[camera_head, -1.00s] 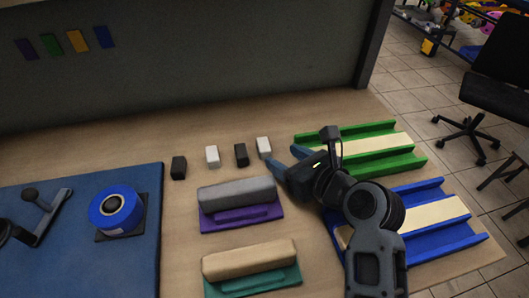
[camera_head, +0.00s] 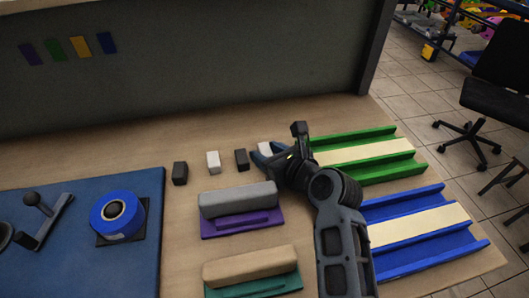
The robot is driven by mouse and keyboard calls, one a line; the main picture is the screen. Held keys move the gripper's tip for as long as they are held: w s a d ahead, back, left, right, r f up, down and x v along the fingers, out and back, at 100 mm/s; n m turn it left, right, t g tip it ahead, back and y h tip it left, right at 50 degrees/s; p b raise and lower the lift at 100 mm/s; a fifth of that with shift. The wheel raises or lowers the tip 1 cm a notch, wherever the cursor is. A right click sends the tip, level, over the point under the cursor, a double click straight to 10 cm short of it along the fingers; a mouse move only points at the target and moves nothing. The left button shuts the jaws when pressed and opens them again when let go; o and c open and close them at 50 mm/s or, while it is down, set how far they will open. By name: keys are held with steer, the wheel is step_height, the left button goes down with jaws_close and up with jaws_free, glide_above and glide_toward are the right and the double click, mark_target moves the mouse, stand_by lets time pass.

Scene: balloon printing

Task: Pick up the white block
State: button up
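Two white blocks stand on the wooden table in a row with two black blocks. One white block (camera_head: 213,162) stands clear between the black blocks. The other white block (camera_head: 265,148), at the right end of the row, is partly hidden by my gripper (camera_head: 266,153). The block still appears to stand on the table.
A black block (camera_head: 241,159) stands close left of my gripper; another black block (camera_head: 180,173) is farther left. A grey block on a purple base (camera_head: 241,221) lies nearer. Green (camera_head: 375,178) and blue (camera_head: 400,266) channelled trays are at the right. The table behind the row is clear.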

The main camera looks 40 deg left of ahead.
steer(key=c, duration=0.8)
steer(key=shift+r, duration=0.1)
